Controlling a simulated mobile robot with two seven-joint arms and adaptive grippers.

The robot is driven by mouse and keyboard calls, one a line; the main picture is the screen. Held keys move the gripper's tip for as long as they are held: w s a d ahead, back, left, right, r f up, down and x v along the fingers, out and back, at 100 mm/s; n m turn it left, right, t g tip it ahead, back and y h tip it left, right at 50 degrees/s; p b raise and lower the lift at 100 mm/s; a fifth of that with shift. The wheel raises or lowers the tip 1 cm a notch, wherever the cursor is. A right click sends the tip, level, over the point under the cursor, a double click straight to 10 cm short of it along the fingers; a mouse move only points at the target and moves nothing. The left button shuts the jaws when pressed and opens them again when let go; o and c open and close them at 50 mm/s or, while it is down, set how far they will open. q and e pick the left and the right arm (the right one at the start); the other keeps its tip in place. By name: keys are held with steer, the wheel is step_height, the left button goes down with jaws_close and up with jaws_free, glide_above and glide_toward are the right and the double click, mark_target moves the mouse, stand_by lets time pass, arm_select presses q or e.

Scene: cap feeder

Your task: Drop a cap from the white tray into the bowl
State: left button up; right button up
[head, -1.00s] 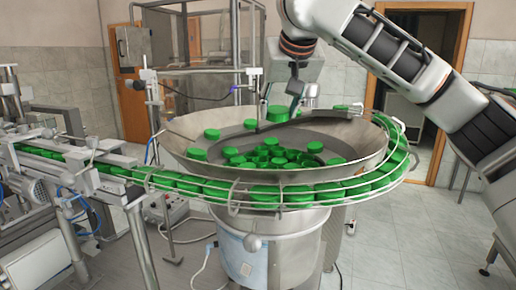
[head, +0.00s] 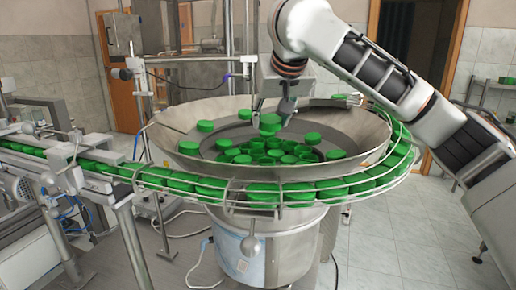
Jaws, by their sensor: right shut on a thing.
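The wide metal bowl (head: 172,138) stands at the centre, with several green caps lying loose inside it. My right gripper (head: 271,110) points down over the bowl's inside. It is shut on a green cap (head: 270,121), which shows between and just below its fingers, above the loose caps. Whether the held cap touches any cap beneath it is hard to tell. A pale tray-like surface (head: 493,92) with a few green items shows at the right edge, too small to make out well. My left gripper is out of view.
A curved rail track (head: 285,205) filled with green caps wraps around the bowl's front and right. It joins a conveyor (head: 100,167) at the left. A metal-framed cabinet (head: 190,70) stands behind. Tiled floor is free at the lower right.

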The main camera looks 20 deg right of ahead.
steer(key=shift+f, duration=0.2)
steer(key=o, duration=0.8)
steer(key=v, duration=1.2)
